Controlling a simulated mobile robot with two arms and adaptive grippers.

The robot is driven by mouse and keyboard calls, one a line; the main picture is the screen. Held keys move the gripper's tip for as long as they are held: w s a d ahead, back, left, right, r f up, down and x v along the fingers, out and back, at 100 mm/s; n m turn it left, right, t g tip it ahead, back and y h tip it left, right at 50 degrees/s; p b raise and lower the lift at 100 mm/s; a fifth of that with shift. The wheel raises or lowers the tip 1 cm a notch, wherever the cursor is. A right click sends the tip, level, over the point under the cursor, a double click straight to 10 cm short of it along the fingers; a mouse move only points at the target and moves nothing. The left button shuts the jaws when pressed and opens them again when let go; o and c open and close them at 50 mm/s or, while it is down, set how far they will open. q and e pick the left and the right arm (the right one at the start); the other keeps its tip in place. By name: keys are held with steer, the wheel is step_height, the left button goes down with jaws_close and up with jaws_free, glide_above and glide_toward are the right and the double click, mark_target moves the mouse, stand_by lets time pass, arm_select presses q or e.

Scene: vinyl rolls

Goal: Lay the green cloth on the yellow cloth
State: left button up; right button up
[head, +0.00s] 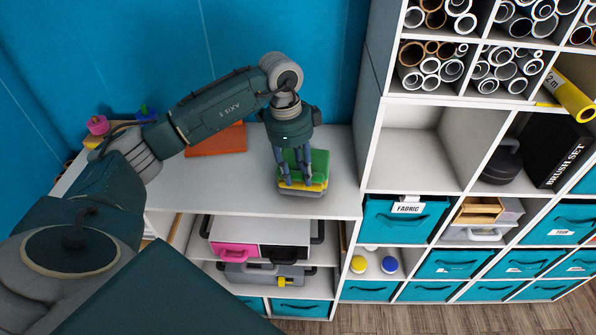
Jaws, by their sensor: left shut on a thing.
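The green cloth (320,160) is a folded block at the right end of the white counter. It lies on or just over the yellow cloth (290,184), which shows as a thin band along the front edge below it. A grey layer shows under the yellow one. My left gripper (303,181) reaches down from above, its fingers shut on the green cloth and covering part of the front of the stack. Whether the green cloth's full weight rests on the yellow one I cannot tell. My right gripper is not in view.
An orange folded cloth (217,141) lies on the white counter (225,190) behind my left arm. A tall shelf unit (366,150) with rolls and teal bins stands close on the right. A blue wall (325,60) is behind. The counter's front middle is clear.

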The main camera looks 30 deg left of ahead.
arm_select(q)
steer(key=shift+f+b, duration=0.3)
steer(key=shift+f, duration=0.2)
